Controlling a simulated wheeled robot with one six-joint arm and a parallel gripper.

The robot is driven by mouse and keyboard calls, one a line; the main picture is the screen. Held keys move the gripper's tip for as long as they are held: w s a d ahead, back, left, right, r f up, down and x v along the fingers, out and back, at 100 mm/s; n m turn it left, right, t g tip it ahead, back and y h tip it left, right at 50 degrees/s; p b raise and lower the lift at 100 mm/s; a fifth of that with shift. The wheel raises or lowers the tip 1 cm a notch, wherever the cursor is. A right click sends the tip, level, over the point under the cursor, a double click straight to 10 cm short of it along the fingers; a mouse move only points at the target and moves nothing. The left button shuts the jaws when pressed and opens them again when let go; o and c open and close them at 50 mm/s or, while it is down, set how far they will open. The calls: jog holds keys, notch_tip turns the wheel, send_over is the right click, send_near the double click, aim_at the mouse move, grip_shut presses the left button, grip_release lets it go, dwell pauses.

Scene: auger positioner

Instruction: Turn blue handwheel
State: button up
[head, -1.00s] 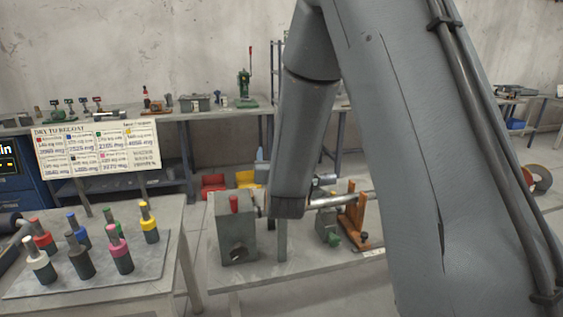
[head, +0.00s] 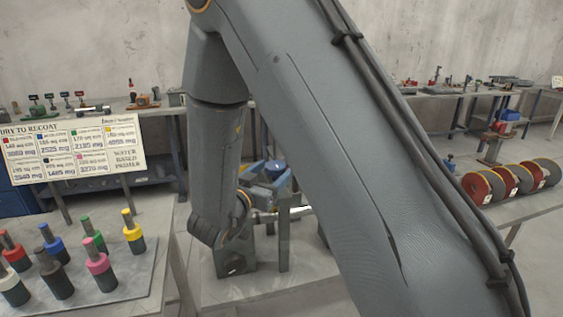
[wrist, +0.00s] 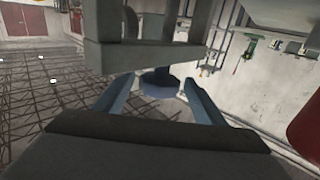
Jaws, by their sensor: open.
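A round blue part (head: 277,170), which looks like the blue handwheel, shows just beyond my wrist in the head view. My gripper (head: 268,192) is beside it there, mostly hidden by my own arm. In the wrist view a dark blue piece (wrist: 160,80) lies between and beyond the fingertips of my gripper (wrist: 154,88). The two fingers are spread apart with a gap between them. I cannot tell whether either finger touches the blue piece.
A grey block stand (head: 235,262) is on the low bench below my wrist. A grey frame (wrist: 140,55) crosses close above the fingers. Coloured-top cylinders (head: 97,262) stand on a left table.

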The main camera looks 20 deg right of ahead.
aim_at(269, 163)
jog(key=shift+p+x, duration=0.6)
jog(key=shift+x, duration=2)
jog(key=c, duration=1)
